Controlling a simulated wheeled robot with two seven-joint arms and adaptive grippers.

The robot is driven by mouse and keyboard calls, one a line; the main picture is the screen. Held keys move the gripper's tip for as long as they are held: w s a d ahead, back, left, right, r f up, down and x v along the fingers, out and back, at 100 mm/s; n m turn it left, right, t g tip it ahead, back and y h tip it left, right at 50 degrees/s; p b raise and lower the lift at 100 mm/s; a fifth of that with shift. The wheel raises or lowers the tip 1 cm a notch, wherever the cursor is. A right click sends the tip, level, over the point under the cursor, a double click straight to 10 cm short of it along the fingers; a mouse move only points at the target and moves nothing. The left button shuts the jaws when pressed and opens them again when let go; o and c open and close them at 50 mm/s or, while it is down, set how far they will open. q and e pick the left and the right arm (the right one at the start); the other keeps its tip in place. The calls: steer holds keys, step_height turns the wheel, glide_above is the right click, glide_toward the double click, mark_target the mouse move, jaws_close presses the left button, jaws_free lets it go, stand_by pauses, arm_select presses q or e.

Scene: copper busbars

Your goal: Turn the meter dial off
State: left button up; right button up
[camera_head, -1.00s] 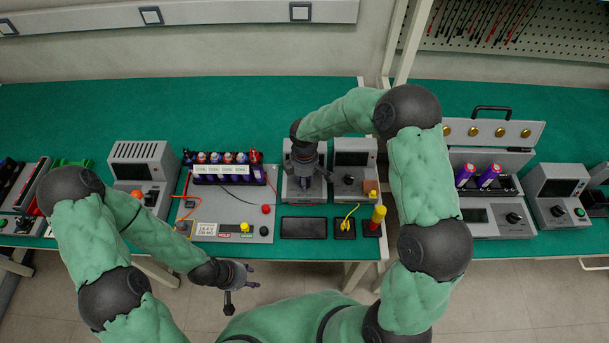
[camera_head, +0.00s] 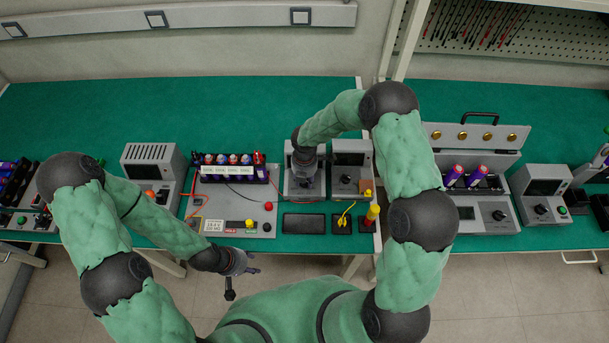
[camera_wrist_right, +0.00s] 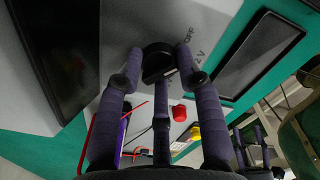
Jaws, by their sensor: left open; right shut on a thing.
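The grey meter (camera_head: 291,188) stands on the green bench near the middle of the head view, partly hidden by my right arm. In the right wrist view its black round dial (camera_wrist_right: 157,52) sits on the light grey panel (camera_wrist_right: 215,25), with "OFF" and "V" printed beside it. My right gripper (camera_wrist_right: 153,70) is shut on the dial, with fingers on either side of it. In the head view the right gripper (camera_head: 308,178) covers the dial. My left gripper (camera_head: 250,271) is open and empty in front of the bench edge.
A black flat panel (camera_head: 303,223) lies in front of the meter. A grey instrument (camera_head: 351,158) stands just right of it. A board with a red button (camera_head: 268,206) and batteries is to the left. The bench behind is clear.

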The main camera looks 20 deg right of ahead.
steer(key=shift+s+a+n+p, duration=0.15)
steer(key=shift+n+p, duration=0.45)
steer(key=shift+n, duration=0.5)
steer(key=shift+f, duration=0.1)
steer(key=o, duration=1.1)
steer(key=shift+o, duration=0.2)
steer(key=shift+r, duration=0.6)
step_height(320, 180, up, 11)
steer(key=shift+f, duration=0.1)
